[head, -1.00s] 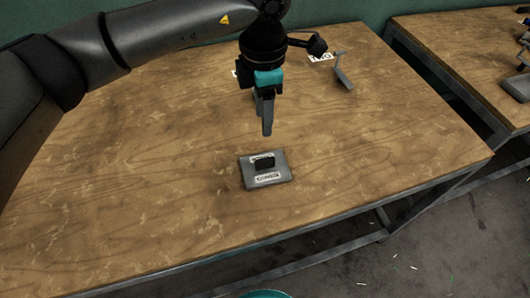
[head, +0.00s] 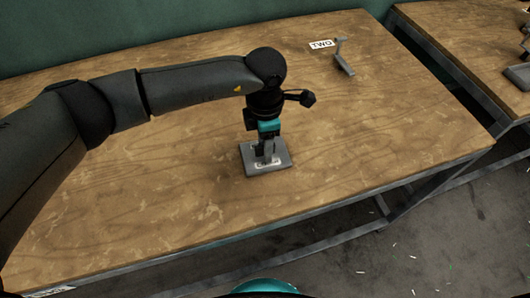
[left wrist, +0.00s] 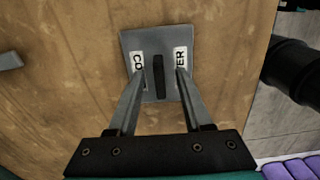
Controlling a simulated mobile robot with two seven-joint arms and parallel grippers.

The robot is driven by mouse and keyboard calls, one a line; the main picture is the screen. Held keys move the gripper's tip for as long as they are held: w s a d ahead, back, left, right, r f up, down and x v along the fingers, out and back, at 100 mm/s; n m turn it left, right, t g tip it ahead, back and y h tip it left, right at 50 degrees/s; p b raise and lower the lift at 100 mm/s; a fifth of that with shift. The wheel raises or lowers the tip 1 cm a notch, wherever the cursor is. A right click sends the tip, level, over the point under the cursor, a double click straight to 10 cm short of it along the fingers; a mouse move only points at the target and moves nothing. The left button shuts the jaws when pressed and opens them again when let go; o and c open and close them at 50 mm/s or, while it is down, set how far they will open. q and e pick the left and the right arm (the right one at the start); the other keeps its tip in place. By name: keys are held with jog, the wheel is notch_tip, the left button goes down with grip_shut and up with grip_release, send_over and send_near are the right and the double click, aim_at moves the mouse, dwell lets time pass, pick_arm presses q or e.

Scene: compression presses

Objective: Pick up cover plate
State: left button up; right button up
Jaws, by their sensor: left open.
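The cover plate (head: 282,160) is a flat grey square with white labels and a black handle, lying on the wooden table. In the left wrist view the cover plate (left wrist: 157,43) shows its black upright handle (left wrist: 158,77) between two labels, partly reading "CO" and "VER". My left gripper (head: 266,155) points down right over the plate. In the left wrist view its fingers (left wrist: 158,71) are open, one on each side of the handle, with gaps to it. In the head view the gripper hides most of the handle. My right gripper is not in view.
Another wooden table (head: 450,40) is at the right. The table around the plate is clear.

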pick_arm(q)
jog(key=shift+f, duration=0.4)
grip_shut()
jog(key=shift+r, duration=0.1)
dwell(1.0)
